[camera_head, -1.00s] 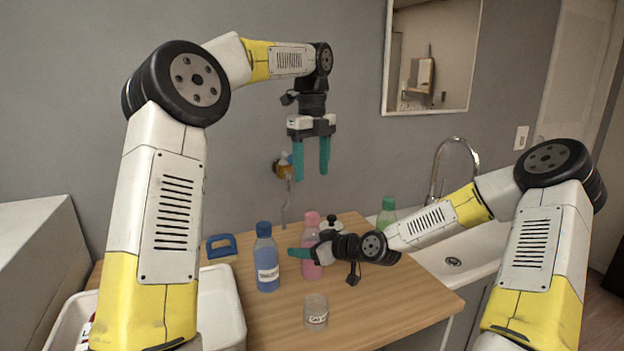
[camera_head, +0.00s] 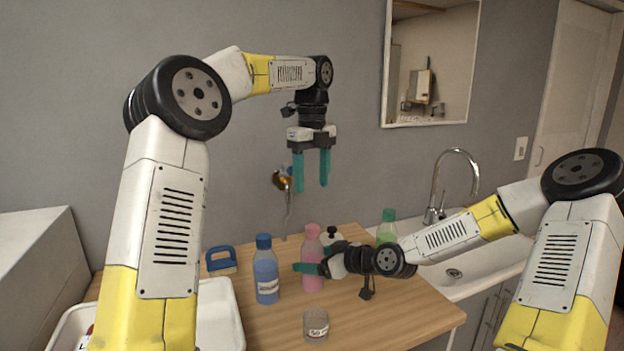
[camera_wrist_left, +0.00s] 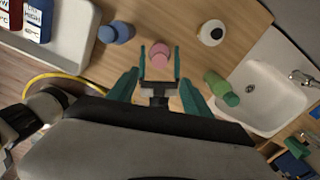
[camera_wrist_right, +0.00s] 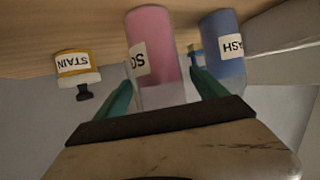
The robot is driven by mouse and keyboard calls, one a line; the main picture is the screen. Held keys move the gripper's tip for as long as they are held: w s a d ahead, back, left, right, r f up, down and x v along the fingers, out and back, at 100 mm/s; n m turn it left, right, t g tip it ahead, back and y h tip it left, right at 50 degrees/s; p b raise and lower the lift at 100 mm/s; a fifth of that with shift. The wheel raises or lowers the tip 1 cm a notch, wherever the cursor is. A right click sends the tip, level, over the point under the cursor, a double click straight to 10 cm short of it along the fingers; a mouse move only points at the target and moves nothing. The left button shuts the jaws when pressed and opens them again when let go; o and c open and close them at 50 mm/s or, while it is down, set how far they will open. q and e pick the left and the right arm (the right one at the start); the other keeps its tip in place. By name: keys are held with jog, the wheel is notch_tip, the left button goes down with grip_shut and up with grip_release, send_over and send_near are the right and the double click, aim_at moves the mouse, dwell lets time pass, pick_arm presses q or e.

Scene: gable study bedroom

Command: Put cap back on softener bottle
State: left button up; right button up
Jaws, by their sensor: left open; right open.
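The pink bottle (camera_head: 313,278), which I take for the softener, stands upright on the wooden worktop (camera_head: 262,325). Its label is partly visible in the right wrist view (camera_wrist_right: 152,55), reading "SO". It has a pink top (camera_head: 312,230); I cannot tell whether that is a separate cap. My right gripper (camera_head: 300,268) is open at the bottle's mid-height, its fingers lying level. In the right wrist view the bottle shows between the fingers; contact is unclear. My left gripper (camera_head: 311,189) is open and empty, high above the worktop, pointing down.
A blue bottle (camera_head: 266,276) stands just left. A clear jar (camera_head: 317,325) stands in front. A green bottle (camera_head: 386,230) is near the sink (camera_head: 470,262). A blue-handled brush (camera_head: 221,259) and white tray (camera_head: 232,325) are left.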

jog(key=shift+v, duration=2.05)
